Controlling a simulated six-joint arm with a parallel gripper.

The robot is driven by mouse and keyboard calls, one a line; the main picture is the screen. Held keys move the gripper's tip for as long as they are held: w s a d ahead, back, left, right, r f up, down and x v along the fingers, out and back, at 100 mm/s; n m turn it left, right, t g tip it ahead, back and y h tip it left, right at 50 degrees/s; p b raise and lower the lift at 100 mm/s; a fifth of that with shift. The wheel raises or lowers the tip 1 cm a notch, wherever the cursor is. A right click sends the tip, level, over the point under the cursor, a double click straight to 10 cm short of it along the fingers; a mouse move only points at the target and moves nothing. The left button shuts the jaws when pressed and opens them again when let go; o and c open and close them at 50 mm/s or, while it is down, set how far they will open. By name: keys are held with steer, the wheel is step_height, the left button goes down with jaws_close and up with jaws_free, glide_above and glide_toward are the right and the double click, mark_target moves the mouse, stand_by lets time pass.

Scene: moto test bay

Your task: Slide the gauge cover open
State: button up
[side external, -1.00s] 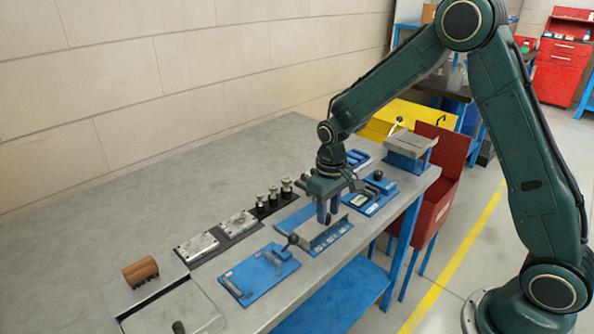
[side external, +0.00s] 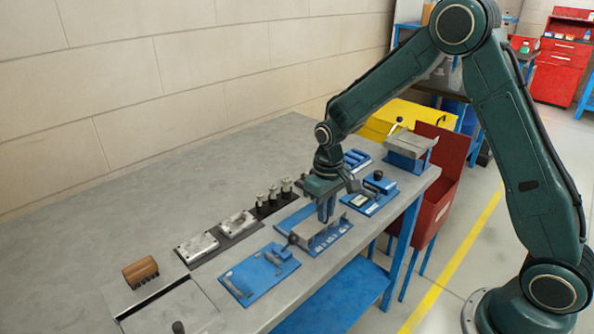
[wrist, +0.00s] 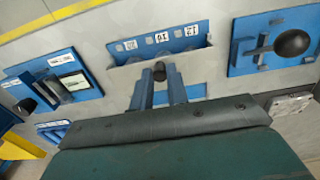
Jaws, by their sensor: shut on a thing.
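My gripper (side external: 326,216) reaches down over a grey plate on a blue unit in the middle of the row. In the wrist view its two blue-grey fingers (wrist: 160,76) are shut on a small dark knob (wrist: 159,68). The grey plate, which looks like the gauge cover (wrist: 118,76), lies along the unit under the knob. The labelled face also shows in the side view (side external: 332,237). My fingers hide the knob in the side view.
A blue unit with a white display and black knob (side external: 368,198) stands to the right. Black posts (side external: 272,197) and metal blocks (side external: 197,248) stand behind. The table's back left is clear.

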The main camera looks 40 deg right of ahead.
steer(key=shift+w, duration=3.2)
steer(key=o, duration=0.6)
steer(key=shift+o, duration=0.3)
steer(key=shift+r, duration=0.15)
step_height(320, 180, up, 7)
